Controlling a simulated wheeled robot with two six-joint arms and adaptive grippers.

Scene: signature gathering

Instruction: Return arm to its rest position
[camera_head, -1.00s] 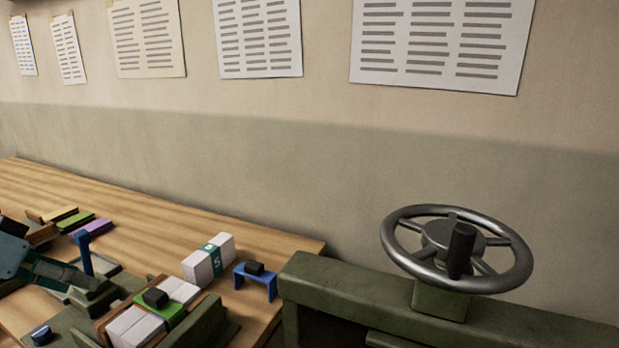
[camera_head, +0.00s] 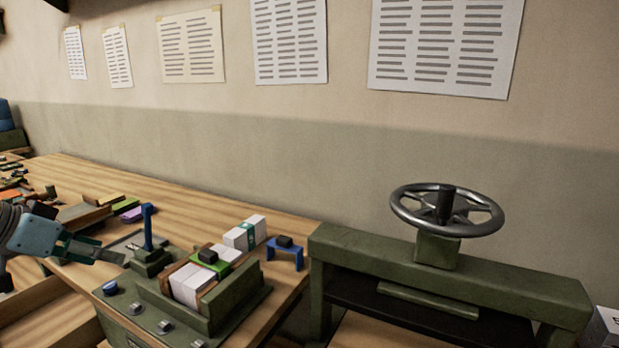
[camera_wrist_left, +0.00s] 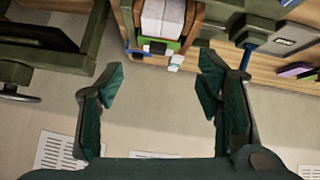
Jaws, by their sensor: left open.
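My left gripper (camera_head: 112,254) comes in from the left in the head view, over the left part of the wooden table (camera_head: 185,208). In the left wrist view its two fingers (camera_wrist_left: 160,88) are spread wide with nothing between them. The gripper is to the left of a green machine (camera_head: 160,312) with a blue lever (camera_head: 148,228). White paper stacks (camera_head: 190,287) sit in the machine's holder, with a green band and black block on top. My right gripper is not in view.
A green press (camera_head: 440,273) with a metal handwheel (camera_head: 447,211) stands at the right. A small blue stand (camera_head: 285,252) and a banded white bundle (camera_head: 245,233) are on the table. Coloured pads (camera_head: 127,206) lie farther back. Printed sheets (camera_head: 290,40) hang on the wall.

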